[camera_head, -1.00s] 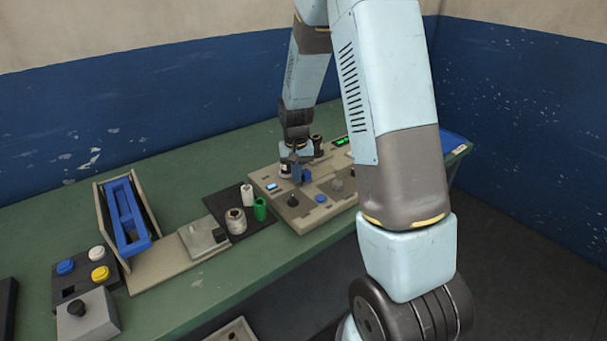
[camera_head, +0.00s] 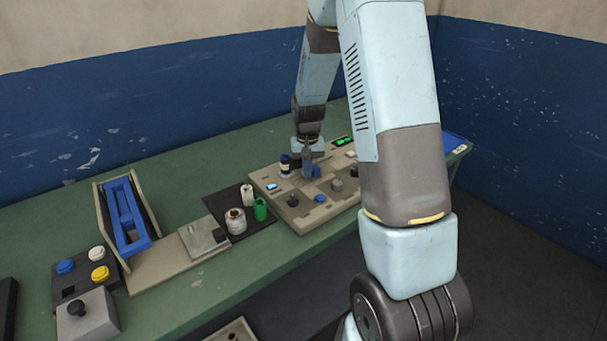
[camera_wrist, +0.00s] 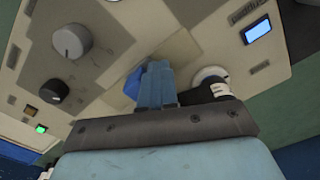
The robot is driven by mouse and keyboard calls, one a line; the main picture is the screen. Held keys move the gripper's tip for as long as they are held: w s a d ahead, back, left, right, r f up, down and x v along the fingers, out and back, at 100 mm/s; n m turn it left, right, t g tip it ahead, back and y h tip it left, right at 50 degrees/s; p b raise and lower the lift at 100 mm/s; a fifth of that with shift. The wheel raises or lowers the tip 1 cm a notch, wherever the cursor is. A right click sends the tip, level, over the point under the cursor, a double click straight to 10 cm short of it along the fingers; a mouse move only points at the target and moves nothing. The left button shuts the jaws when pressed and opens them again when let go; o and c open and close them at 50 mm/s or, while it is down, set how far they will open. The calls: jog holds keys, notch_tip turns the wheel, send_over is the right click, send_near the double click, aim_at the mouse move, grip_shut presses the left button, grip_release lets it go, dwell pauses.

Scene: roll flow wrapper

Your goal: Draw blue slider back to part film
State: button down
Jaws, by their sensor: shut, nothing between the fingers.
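The blue slider (camera_head: 316,171) is a small blue block on the beige control panel (camera_head: 322,212). It also shows in the wrist view (camera_wrist: 133,82), partly hidden behind my fingers. My gripper (camera_head: 307,174) is shut and empty, pointing down at the panel. In the head view it is just left of the slider. In the wrist view my closed fingers (camera_wrist: 157,72) overlap the slider's right side; they look against it, but contact is hard to confirm.
A dark, white-banded roll (camera_head: 285,165) stands left of my gripper. Knobs (camera_wrist: 72,41) and a small lit display (camera_wrist: 257,30) are on the panel. Several rolls, including a green one (camera_head: 261,209), stand on a dark mat. A blue frame (camera_head: 145,244) is further left.

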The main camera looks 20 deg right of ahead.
jog(key=shift+w+d, duration=0.3)
jog(key=shift+d, duration=0.65)
jog(key=shift+w+d, duration=0.3)
jog(key=shift+d, duration=0.6)
jog(key=shift+w+d, duration=0.3)
jog(key=shift+d, duration=0.65)
jog(key=shift+a, duration=0.15)
jog(key=shift+s+a, duration=0.2)
jog(key=shift+a, duration=0.25)
jog(key=shift+r, duration=0.15)
notch_tip(320, 180, up, 8)
